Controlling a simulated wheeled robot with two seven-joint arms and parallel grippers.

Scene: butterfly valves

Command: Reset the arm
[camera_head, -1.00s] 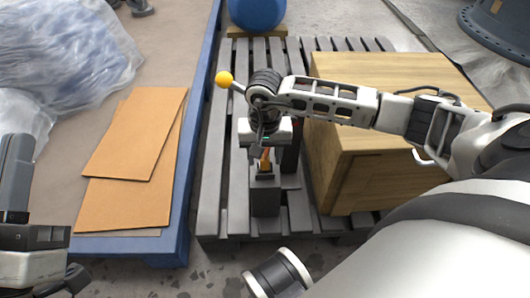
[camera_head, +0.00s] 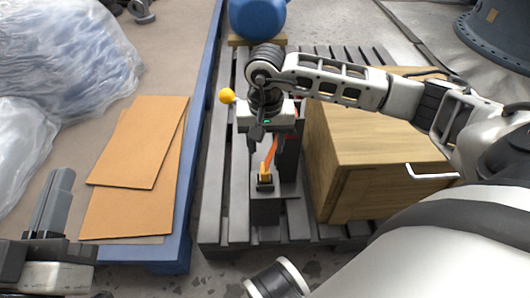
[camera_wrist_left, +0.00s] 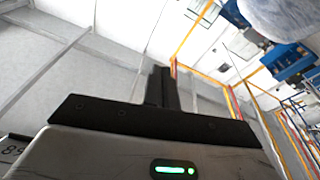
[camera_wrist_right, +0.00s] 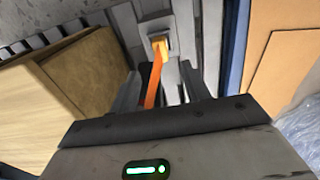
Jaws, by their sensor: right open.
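My right gripper (camera_head: 268,148) comes in from the right over the grey pallet and points down. It is open, its fingers apart above a small grey valve block (camera_head: 265,205). An orange lever (camera_head: 269,158) rises from the block, between or just below the fingers. In the right wrist view the orange lever (camera_wrist_right: 155,78) runs up to its base between the two dark fingers. I cannot tell whether a finger touches it. My left gripper (camera_head: 50,205) is at the lower left. The left wrist view shows its dark fingers (camera_wrist_left: 160,90) close together against the room, with nothing held.
A wooden box (camera_head: 375,165) stands on the pallet (camera_head: 212,190) right of the valve. A yellow ball-tipped handle (camera_head: 227,96) and a blue valve body (camera_head: 256,15) are behind. Cardboard sheets (camera_head: 135,170) and clear plastic lie on the blue-edged table at left.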

